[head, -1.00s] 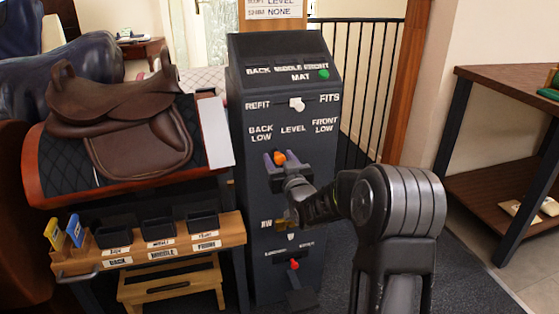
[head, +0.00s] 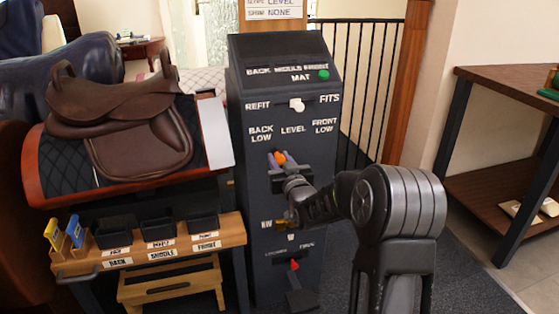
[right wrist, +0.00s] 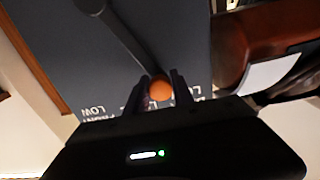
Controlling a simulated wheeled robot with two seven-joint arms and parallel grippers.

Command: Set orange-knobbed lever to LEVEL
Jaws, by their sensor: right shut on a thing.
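The orange knob (head: 280,158) tops a lever on the front of the dark control pillar (head: 258,200), below the labels BACK LOW, LEVEL and FRONT LOW. My right gripper (head: 280,161) is shut on the orange knob, with its arm reaching in from the lower right. In the right wrist view the knob (right wrist: 161,89) sits between the two fingers, and the lever's dark shaft (right wrist: 120,38) runs up and left from it. The upside-down labels are partly hidden by my gripper there. The knob appears between the LEVEL label and the BACK LOW side. My left gripper is out of view.
Left are a brown saddle (head: 130,120) on a stand and a wooden shelf (head: 170,250) with black bins. A table (head: 510,85) stands at right.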

